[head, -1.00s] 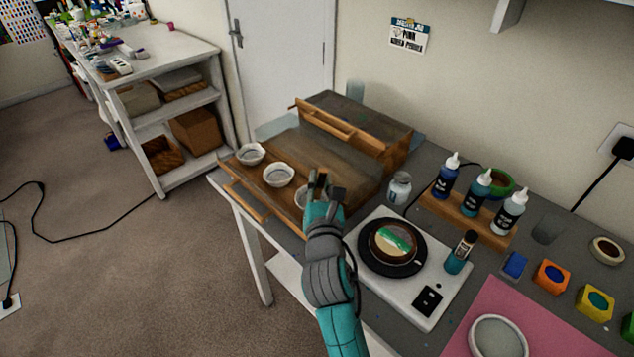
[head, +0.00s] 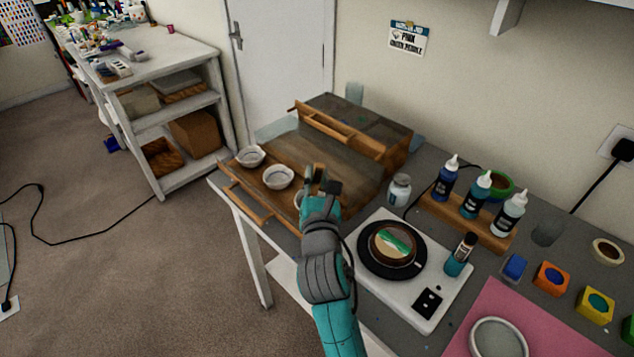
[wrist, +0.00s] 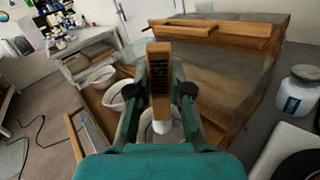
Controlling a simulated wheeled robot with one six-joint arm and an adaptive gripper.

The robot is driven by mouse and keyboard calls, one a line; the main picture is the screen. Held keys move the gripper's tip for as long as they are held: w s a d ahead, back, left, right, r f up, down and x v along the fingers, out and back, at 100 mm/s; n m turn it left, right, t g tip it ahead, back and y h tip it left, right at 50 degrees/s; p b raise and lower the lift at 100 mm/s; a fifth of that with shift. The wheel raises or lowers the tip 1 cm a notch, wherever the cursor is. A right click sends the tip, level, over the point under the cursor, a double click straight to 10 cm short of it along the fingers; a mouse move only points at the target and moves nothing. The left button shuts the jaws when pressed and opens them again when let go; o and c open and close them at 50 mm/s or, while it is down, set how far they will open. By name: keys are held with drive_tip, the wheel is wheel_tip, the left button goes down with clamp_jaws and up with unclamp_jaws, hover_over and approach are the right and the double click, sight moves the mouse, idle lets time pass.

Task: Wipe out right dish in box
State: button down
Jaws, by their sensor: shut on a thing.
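A wooden box (head: 283,213) stands on the grey table with three white dishes in its front part. The left dish (head: 250,156) and the middle dish (head: 278,176) show clearly; they also show in the wrist view (wrist: 97,77) (wrist: 116,97). The right dish (head: 298,199) is mostly hidden by my gripper (head: 321,182). In the wrist view my gripper (wrist: 160,95) is shut on a wooden-handled tool (wrist: 159,75) with dark lettering and a pale lower end (wrist: 161,127). That end is over or in the right dish; whether it touches cannot be told.
A glass jar (head: 399,188) stands right of the box. A white unit with a black turntable (head: 365,263) stands close to my arm. A wooden rack (head: 466,222) holds bottles behind it. A pink mat (head: 480,325) lies at front right.

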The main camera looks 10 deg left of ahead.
sight(317, 164)
drive_tip(key=shift+r, duration=2.6)
